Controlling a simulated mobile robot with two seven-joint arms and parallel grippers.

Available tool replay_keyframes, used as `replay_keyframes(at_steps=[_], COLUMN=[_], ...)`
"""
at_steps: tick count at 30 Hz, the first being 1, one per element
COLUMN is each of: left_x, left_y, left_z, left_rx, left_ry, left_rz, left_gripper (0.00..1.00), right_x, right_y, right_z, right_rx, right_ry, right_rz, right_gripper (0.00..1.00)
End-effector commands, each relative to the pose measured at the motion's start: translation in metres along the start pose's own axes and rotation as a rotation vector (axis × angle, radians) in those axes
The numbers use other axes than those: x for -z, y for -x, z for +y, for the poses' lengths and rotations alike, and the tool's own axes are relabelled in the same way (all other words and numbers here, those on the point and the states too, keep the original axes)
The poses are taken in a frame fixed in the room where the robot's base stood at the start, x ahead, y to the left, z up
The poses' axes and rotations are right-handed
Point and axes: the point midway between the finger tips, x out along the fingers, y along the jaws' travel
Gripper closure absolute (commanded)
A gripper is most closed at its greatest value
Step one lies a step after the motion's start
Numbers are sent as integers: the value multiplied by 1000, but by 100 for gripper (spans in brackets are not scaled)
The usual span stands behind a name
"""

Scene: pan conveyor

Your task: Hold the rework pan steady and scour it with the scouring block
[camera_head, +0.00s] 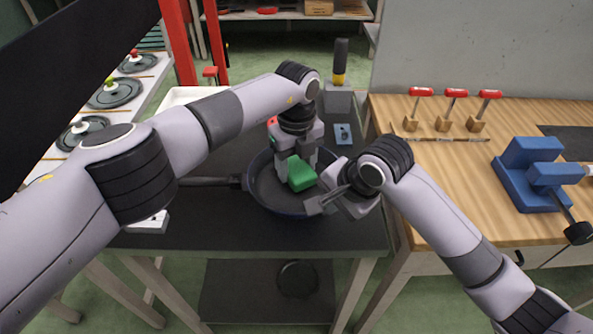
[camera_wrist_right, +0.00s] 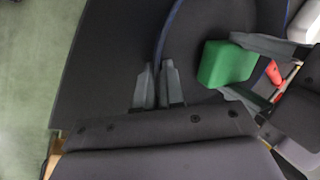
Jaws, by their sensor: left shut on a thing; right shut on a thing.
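The rework pan (camera_head: 264,182) is dark with a blue rim and lies on the dark table, its handle (camera_head: 212,182) pointing left. My left gripper (camera_head: 297,166) reaches down into the pan and is shut on the green scouring block (camera_head: 301,174), which is low over the pan's inside; contact with the bottom is not clear. My right gripper (camera_head: 322,203) is shut on the pan's rim at the near right. In the right wrist view, the blue rim (camera_wrist_right: 164,38) runs to the right gripper's fingers (camera_wrist_right: 158,86), and the green block (camera_wrist_right: 226,63) sits just right of them.
A wooden bench (camera_head: 445,170) on the right carries red-handled tools (camera_head: 455,108) and a blue vise (camera_head: 532,172). A grey holder with a black-handled tool (camera_head: 340,70) stands behind the pan. A conveyor with lidded pans (camera_head: 115,92) runs at the left.

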Motion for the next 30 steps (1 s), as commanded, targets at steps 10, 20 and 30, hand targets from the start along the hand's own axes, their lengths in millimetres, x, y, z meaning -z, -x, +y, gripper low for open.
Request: replay_keyframes(at_steps=[10,20,30], left_x=[-1,-1,-1], left_y=[36,64,68], left_z=[0,0,0], left_rx=[3,3,2], left_ry=[0,1,1], left_rz=[-4,-3,-2], left_gripper=[71,71,71], right_x=[0,0,0], right_y=[0,0,0], right_z=[0,0,0], right_rx=[1,1,1], right_ry=[-1,-1,-1], right_rz=[0,0,0], right_gripper=[100,100,100])
